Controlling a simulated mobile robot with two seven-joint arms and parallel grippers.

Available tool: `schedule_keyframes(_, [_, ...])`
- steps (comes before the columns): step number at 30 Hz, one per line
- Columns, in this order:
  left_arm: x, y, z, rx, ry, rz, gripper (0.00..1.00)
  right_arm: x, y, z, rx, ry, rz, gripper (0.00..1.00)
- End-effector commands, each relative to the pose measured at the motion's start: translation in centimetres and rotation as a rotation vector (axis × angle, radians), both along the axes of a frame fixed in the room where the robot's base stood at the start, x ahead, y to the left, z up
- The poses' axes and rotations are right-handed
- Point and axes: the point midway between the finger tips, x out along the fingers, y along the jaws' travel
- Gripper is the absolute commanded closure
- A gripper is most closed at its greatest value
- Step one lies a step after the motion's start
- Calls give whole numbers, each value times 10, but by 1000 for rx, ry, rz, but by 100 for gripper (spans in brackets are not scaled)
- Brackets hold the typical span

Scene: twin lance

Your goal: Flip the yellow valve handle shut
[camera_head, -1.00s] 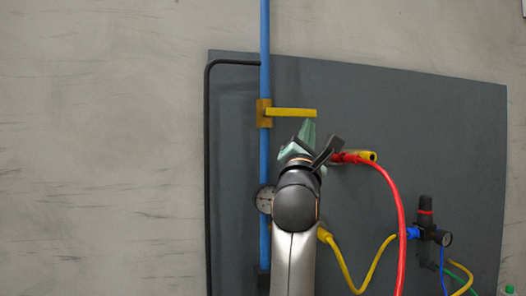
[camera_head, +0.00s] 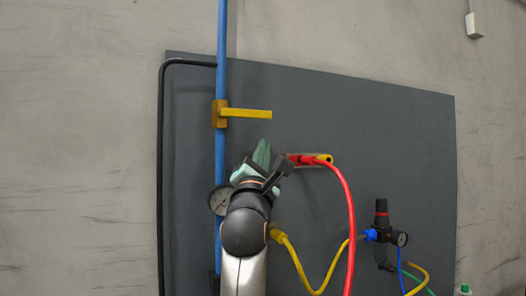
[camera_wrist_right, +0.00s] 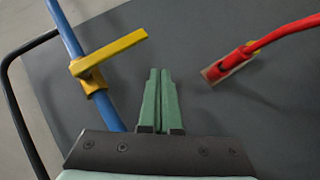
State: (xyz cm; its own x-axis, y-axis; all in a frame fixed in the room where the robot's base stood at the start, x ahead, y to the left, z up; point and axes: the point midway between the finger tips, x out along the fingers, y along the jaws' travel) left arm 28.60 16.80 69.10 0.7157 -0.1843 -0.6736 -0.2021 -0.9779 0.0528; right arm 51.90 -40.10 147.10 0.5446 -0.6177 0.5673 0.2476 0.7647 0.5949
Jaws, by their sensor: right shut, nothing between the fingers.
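The yellow valve handle (camera_head: 246,113) sticks out to the right from a brass valve body (camera_head: 219,114) on the blue vertical pipe (camera_head: 222,60). It lies about level, across the pipe. In the right wrist view the handle (camera_wrist_right: 112,52) is up and to the left of the fingertips. My right gripper (camera_head: 262,152) is below the handle and apart from it. Its green fingers (camera_wrist_right: 160,75) are shut together with nothing between them. My left gripper is in neither view.
A red hose (camera_head: 345,195) on a fitting hangs right of my right gripper. A round gauge (camera_head: 219,200) sits on the pipe beside my arm. A yellow hose (camera_head: 310,285) runs to a regulator (camera_head: 382,222). The grey panel (camera_head: 370,120) is bare at upper right.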

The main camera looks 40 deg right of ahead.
Motion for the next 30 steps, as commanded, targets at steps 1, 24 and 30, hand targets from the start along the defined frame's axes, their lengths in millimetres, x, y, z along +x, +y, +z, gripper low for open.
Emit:
schedule_keyframes(1, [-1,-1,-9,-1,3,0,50,-10,3,-13,0,-2,-1,100])
schedule_keyframes(24, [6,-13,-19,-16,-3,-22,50,-67,21,-68,0,1,1,100])
schedule_keyframes(30, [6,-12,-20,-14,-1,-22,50,-67,21,-68,0,1,1,100])
